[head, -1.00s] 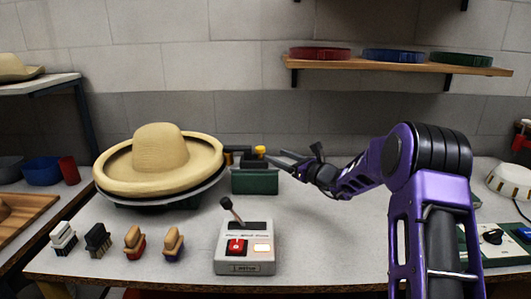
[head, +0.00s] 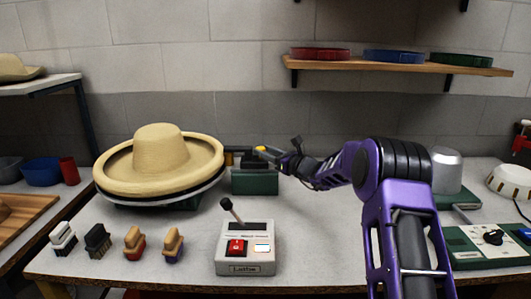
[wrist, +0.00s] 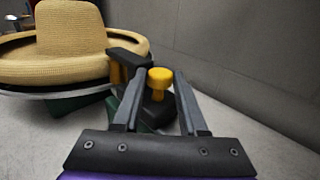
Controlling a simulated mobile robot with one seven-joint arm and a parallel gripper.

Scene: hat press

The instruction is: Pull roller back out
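The roller unit is a dark block with a black and yellow arm (wrist: 124,68) and a yellow knob (wrist: 160,77) on a green base (head: 255,183). In the head view the knob (head: 261,149) shows just right of the hat. The dark arm reaches the brim of the straw hat (head: 160,160); the hat hides the contact, so I cannot tell if it touches. My gripper (wrist: 160,84) is open, its two fingers on either side of the knob, with a gap visible on both sides. In the head view my gripper (head: 272,154) reaches in from the right.
A control box (head: 245,250) with a lever and red switch stands at the front. Several brushes (head: 120,243) stand front left. A shelf (head: 400,64) with coloured bands hangs above. A metal cylinder (head: 445,170) is at right.

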